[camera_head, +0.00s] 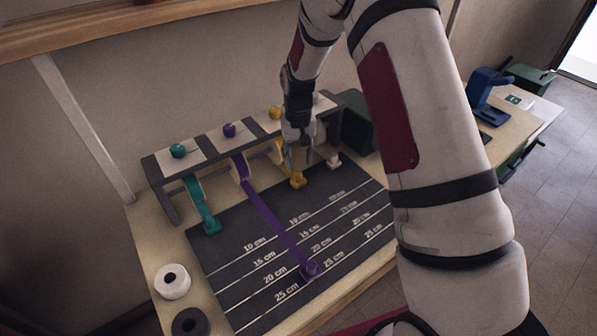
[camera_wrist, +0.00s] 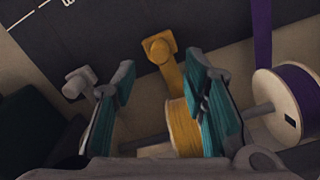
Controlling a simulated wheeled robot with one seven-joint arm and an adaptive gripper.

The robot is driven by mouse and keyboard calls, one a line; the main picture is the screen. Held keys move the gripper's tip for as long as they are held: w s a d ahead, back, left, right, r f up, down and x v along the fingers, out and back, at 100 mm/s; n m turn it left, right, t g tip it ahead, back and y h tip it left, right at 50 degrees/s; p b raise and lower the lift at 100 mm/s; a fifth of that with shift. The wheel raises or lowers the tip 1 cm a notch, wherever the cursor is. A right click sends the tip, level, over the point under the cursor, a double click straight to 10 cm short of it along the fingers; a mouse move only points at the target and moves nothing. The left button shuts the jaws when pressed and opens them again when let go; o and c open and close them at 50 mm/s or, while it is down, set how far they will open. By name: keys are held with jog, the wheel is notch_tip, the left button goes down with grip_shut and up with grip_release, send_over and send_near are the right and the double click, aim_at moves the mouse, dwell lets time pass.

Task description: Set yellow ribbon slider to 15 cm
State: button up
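The yellow ribbon slider (camera_head: 297,180) stands on the dark mat at the spool end of its lane, short of the 10 cm line. In the wrist view the slider (camera_wrist: 160,48) lies beyond the gap between my fingertips. The yellow ribbon spool (camera_wrist: 184,128) sits behind it on a rod, partly hidden by a finger. My gripper (camera_head: 301,162) hangs just above and behind the slider. In the wrist view its teal-padded fingers (camera_wrist: 160,72) are wide apart with nothing held. The dark mat (camera_head: 235,245) has white lines labelled 10 to 25 cm.
The purple slider (camera_head: 311,268) is pulled out near the 25 cm line, its ribbon crossing the mat. The teal slider (camera_head: 211,227) and white slider (camera_head: 333,160) are near their spools. A white roll (camera_head: 172,281) and dark roll (camera_head: 190,323) lie at left.

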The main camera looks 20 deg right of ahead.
aim_at(299, 172)
notch_tip(299, 172, down, 6)
dwell(0.4)
jog(key=shift+s, duration=0.1)
grip_shut()
